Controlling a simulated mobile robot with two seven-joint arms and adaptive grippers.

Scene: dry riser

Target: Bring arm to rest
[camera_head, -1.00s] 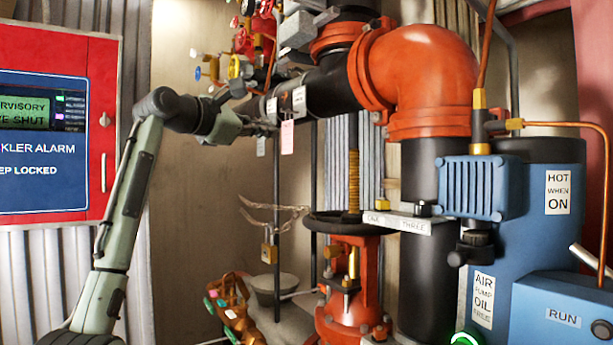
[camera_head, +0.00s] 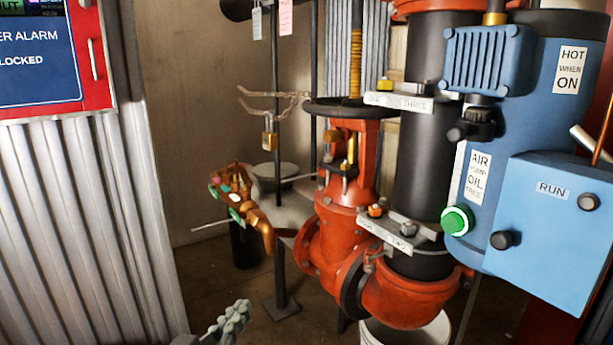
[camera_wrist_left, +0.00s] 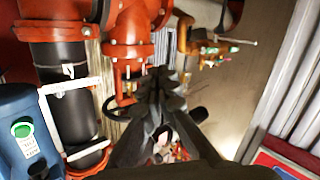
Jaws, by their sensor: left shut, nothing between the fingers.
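My left gripper (camera_head: 236,314) shows at the bottom edge of the head view, low and left of centre, with only its grey-green fingers in the picture. In the left wrist view its dark fingers (camera_wrist_left: 160,88) are together with nothing between them. It appears clear of the red valve (camera_head: 340,205) and the pipework. My right gripper is in neither view.
The red valve with its black handwheel (camera_head: 350,108) stands at centre. A blue air pump box (camera_head: 560,220) with a green button (camera_head: 457,220) is at right. Copper-coloured fittings (camera_head: 245,205) hang at centre left. Corrugated metal (camera_head: 75,220) fills the left, under the red alarm panel (camera_head: 92,60).

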